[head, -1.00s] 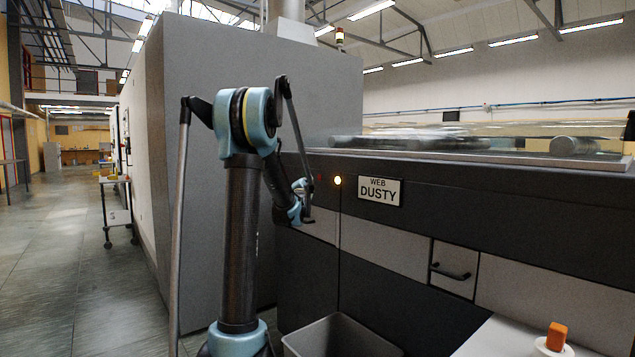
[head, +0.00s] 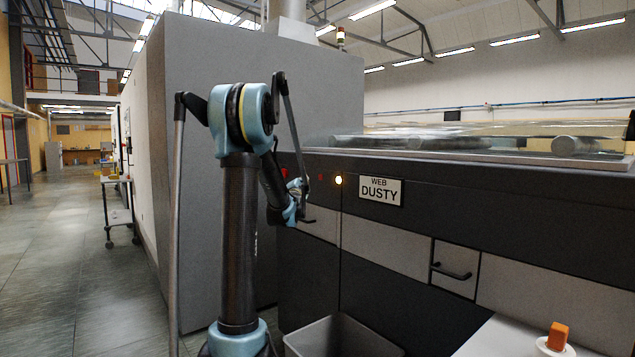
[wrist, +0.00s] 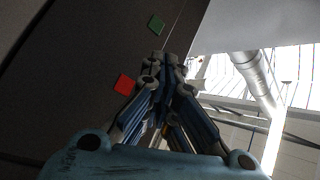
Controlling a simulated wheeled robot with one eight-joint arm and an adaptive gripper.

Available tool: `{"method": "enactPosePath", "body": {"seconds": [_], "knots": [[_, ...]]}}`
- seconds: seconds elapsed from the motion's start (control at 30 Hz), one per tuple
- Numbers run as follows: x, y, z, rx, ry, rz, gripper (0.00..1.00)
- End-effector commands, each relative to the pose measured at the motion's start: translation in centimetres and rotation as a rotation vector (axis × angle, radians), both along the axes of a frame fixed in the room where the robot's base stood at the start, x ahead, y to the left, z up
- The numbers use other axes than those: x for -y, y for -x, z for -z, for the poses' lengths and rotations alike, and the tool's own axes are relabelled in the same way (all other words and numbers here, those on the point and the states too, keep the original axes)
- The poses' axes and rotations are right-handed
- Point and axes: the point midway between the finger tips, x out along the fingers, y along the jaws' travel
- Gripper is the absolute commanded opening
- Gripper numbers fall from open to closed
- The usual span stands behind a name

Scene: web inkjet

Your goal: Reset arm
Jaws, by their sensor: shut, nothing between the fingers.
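My gripper (wrist: 165,62) shows in the wrist view with its fingertips together and nothing between them. In the head view my arm stands upright at centre left, with its upper links folded over in front of the machine. The gripper's exact distance from that surface cannot be told.
An orange block (head: 558,336) sits on a white roll (head: 553,349) at the lower right. The aisle floor (head: 60,250) at left is clear.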

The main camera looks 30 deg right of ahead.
Motion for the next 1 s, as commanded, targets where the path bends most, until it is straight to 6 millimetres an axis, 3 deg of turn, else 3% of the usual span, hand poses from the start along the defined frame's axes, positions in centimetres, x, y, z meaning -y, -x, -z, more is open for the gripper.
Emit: {"method": "enactPosePath", "body": {"seconds": [0.27, 0.43, 0.67, 0.83, 1.0], "knots": [[-0.1, 0.0, 0.0, -0.001, -0.001, 0.0, 0.0], [-2.5, -0.4, 0.4, -0.06, -0.008, -0.026, 0.0], [-11.6, -0.5, 2.9, -0.291, -0.02, -0.131, 0.0], [-18.3, 1.2, 5.5, -0.48, -0.01, -0.225, 0.0], [-24.8, 4.1, 8.6, -0.667, 0.013, -0.327, 0.0]]}}
